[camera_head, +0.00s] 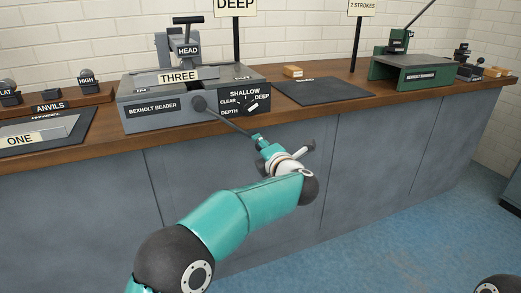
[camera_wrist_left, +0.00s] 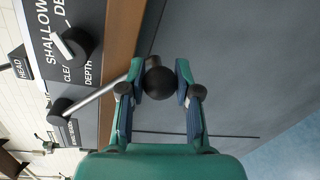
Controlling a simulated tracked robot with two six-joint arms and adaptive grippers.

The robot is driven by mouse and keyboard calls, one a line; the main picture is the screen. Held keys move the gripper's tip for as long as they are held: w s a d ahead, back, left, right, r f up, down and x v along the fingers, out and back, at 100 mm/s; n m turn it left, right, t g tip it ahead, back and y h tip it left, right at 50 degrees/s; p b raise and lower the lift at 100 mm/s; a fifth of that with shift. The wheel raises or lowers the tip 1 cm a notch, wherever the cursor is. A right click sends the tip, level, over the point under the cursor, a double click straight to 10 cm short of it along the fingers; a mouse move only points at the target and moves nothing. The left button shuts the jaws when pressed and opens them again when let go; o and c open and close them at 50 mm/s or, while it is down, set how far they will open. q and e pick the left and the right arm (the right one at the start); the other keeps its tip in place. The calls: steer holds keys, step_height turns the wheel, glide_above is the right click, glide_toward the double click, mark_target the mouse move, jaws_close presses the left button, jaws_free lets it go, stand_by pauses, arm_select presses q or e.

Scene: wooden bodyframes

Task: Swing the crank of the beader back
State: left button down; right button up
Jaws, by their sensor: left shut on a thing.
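The grey beader (camera_head: 165,112), labelled BEXHOLT BEADER, stands on the wooden bench top. Its crank (camera_head: 226,121) is a thin rod that runs from a round hub on the front face down to the right, out past the bench edge. My left gripper (camera_head: 258,139) is at the rod's outer end. In the left wrist view the crank rod (camera_wrist_left: 98,100) ends at a dark round knob (camera_wrist_left: 159,82), and the left gripper's fingers (camera_wrist_left: 159,88) are shut on this knob. My right gripper is not in view.
A depth dial (camera_head: 250,105) sits on the beader's front, right of the hub. A dark mat (camera_head: 322,91) and a green press (camera_head: 412,70) stand further right. An anvil rack (camera_head: 50,105) and a ONE plate (camera_head: 20,139) are at left. Grey cabinet fronts lie behind my arm.

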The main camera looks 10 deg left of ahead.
arm_select(q)
steer(key=shift+r, duration=0.1)
stand_by(0.4)
steer(key=c, duration=0.8)
jaws_free()
steer(key=shift+d, duration=0.1)
steer(key=v, duration=1.2)
